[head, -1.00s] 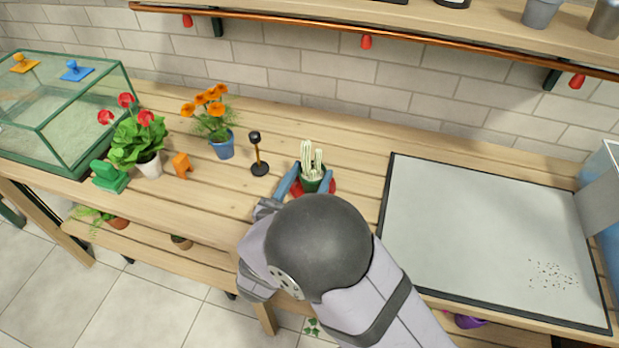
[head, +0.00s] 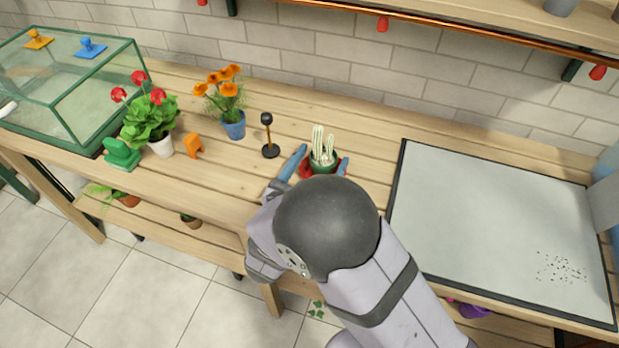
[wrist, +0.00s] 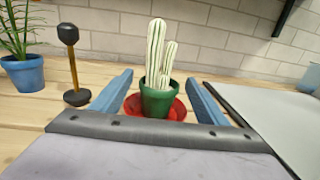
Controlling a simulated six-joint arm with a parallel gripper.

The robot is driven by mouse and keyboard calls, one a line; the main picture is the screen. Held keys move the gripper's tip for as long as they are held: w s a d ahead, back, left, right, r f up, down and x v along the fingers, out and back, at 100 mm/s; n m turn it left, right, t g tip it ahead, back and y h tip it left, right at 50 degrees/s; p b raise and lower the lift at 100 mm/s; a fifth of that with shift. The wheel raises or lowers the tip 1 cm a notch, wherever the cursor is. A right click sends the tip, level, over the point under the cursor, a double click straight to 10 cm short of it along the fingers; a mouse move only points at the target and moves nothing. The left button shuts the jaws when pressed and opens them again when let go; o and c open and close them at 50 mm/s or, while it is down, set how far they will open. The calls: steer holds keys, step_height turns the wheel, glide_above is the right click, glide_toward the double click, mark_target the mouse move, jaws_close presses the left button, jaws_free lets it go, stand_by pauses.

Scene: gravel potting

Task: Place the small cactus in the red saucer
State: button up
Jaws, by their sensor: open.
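The small cactus (wrist: 157,52) has pale, white-striped stems and stands upright in a dark green pot (wrist: 159,99). It also shows in the head view (head: 320,146). The pot stands in the red saucer (wrist: 179,109) on the wooden bench, with the saucer's rim showing around it. My gripper (wrist: 161,87) is open, with one blue finger on each side of the pot and a gap on both sides. In the head view my gripper (head: 320,163) reaches toward the cactus from the front, and my wrist hides part of the bench.
A black-topped wooden tool (head: 268,136) stands left of the cactus. Further left are an orange-flowered plant (head: 225,105), a red-flowered plant (head: 149,122) and a glass tank (head: 70,85). A grey, black-edged board (head: 490,225) lies at the right.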

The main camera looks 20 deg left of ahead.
steer(key=s, duration=0.4)
steer(key=s+b, duration=0.1)
steer(key=s, duration=0.3)
steer(key=s+a, duration=0.1)
steer(key=s, duration=0.3)
steer(key=shift+d, duration=0.1)
